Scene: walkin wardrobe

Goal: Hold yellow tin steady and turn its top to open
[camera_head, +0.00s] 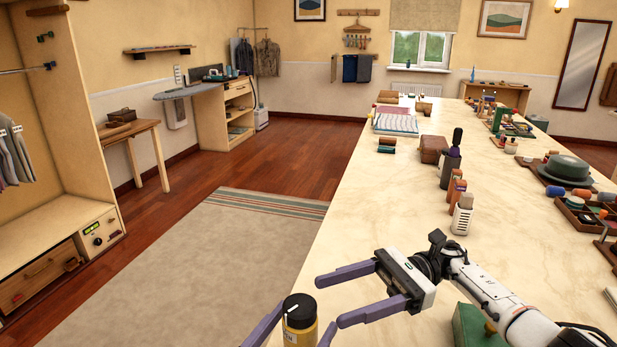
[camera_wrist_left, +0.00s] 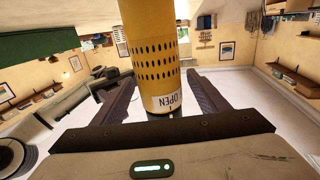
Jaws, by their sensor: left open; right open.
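The yellow tin (camera_head: 300,336) with a black top (camera_head: 299,309) that bears a white line is upright at the bottom of the head view, near the table's left edge. Its base is cut off. My left gripper (camera_head: 307,317) is open, with a purple finger on either side of the tin. In the left wrist view the yellow tin (camera_wrist_left: 155,50) shows dotted holes and an inverted "OPEN" label between the open fingers (camera_wrist_left: 159,78), with gaps beside it. My right gripper (camera_head: 329,302) is open and empty, its fingertips just right of the black top.
The pale table (camera_head: 400,205) has free room behind my right gripper. A white slotted device (camera_head: 462,214), brown-capped bottles (camera_head: 453,189) and a green box (camera_head: 475,326) stand near my right arm. Trays (camera_head: 585,215) and a grey-green hat (camera_head: 567,168) lie at the right.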

